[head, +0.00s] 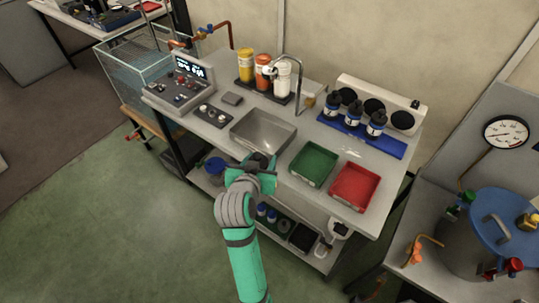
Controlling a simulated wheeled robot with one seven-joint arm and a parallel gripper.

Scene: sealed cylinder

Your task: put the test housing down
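My green and grey arm reaches up from the bottom of the head view. My gripper (262,166) is at the front edge of the bench, just in front of the metal sink (264,133). A small dark grey shape (258,158) shows at the gripper's tip. I cannot tell whether it is the test housing or part of my gripper. The wrist hides the fingers, so I cannot see whether they are open or shut. A green tray (313,165) and a red tray (354,186) sit on the bench to the right of the gripper. Both look empty.
A control box (181,86) stands at the bench's left end. Several bottles stand behind the sink around a tall tap (299,75). Dark bottles stand on a blue mat (393,148) at the back right. A blue-lidded vessel (497,222) stands far right.

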